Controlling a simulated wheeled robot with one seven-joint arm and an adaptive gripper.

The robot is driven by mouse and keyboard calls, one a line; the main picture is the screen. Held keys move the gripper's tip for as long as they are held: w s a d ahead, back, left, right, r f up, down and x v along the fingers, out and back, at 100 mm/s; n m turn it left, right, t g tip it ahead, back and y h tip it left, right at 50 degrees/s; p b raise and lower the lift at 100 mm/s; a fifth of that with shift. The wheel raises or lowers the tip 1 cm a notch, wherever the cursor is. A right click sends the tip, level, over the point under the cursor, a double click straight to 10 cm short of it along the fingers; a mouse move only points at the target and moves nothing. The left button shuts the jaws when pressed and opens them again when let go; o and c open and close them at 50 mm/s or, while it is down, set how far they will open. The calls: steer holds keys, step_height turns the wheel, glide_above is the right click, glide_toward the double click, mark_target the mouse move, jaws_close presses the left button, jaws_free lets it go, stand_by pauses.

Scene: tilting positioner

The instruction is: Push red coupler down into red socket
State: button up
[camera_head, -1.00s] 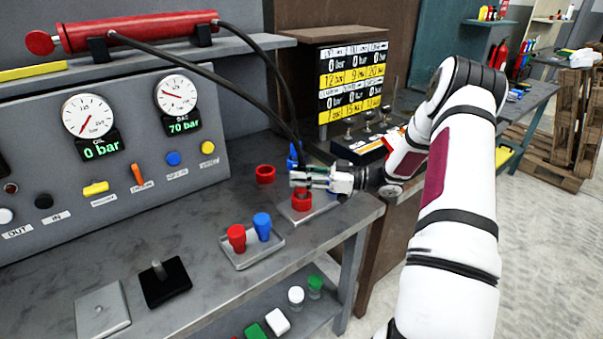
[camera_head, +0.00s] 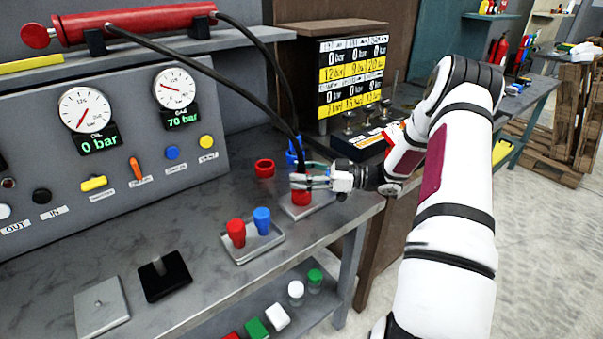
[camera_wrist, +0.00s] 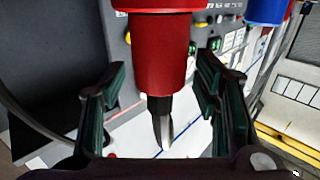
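The red coupler (camera_wrist: 162,55) hangs on a black hose (camera_wrist: 160,125); in the wrist view it lies between my finger pads, with a gap on both sides. My gripper (camera_wrist: 160,100) is open around the coupler's hose end and does not touch it. In the head view my gripper (camera_head: 300,181) reaches left over the plate (camera_head: 318,205) at the bench's right end. A red piece (camera_head: 302,198) shows under the fingers there; I cannot separate coupler from red socket, and the joint between them is hidden.
A blue coupler (camera_head: 295,155) stands just behind, also in the wrist view (camera_wrist: 268,10). A loose red ring (camera_head: 265,168) lies to the left. A tray (camera_head: 240,258) with a red and a blue plug is nearer. The gauge panel (camera_head: 110,180) stands behind.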

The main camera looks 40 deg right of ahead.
steer(key=v, duration=1.2)
stand_by(0.5)
